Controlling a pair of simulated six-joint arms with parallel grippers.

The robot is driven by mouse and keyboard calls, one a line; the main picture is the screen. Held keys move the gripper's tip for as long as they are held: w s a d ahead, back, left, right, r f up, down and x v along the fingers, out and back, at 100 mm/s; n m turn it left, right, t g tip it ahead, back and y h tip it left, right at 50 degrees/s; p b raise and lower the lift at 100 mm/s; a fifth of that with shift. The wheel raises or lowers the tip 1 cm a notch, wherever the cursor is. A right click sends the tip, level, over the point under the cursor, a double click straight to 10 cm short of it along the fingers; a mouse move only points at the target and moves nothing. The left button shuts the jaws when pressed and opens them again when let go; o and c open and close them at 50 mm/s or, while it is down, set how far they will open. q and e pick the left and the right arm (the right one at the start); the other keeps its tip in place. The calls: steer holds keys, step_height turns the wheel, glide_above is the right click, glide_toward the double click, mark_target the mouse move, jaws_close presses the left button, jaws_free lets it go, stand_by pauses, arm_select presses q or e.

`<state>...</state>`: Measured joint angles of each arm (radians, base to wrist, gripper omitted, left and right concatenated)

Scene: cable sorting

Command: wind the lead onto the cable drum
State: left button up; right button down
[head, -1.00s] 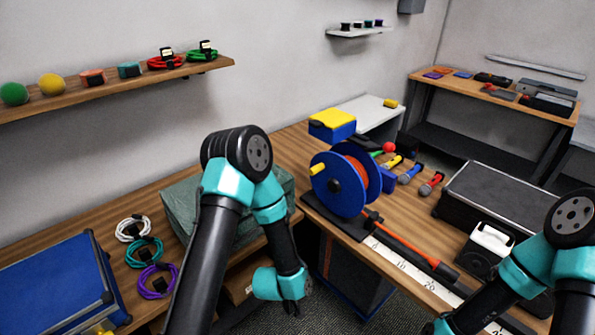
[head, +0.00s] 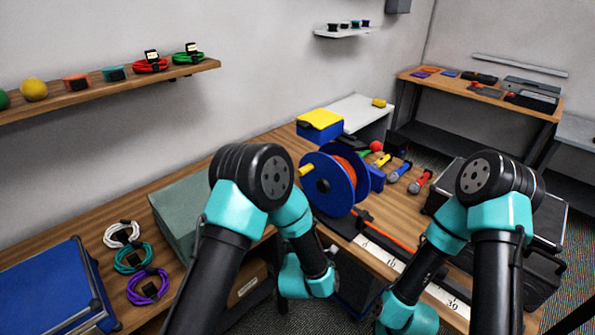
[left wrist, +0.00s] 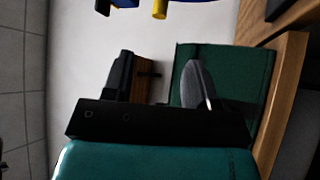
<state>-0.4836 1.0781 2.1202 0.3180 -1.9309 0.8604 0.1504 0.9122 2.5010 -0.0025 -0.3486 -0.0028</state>
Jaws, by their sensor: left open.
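The cable drum (head: 318,196) is blue with orange cable wound between its flanges and a yellow crank knob (head: 306,170). It stands upright on a dark base on the bench. An orange-red lead (head: 392,236) runs from near the drum's foot toward the lower right, beside a white ruled strip. My left gripper (left wrist: 160,78) is open, its jaws apart with nothing seen between them. The yellow knob (left wrist: 160,9) shows beyond it at the top edge of the left wrist view. In the head view my arms hide both sets of fingertips, and my right jaws cannot be made out.
A yellow-topped blue box (head: 320,126) stands behind the drum. Several screwdriver-like tools (head: 400,171) lie right of it. A green case (head: 177,214), coiled cables (head: 147,287) and a blue case (head: 45,290) are at left. A black case (head: 535,212) is behind my right arm.

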mark_target(304, 170)
arm_select(q)
steer(key=x, duration=1.7)
steer(key=shift+w, duration=0.25)
steer(key=shift+c, duration=0.4)
jaws_close()
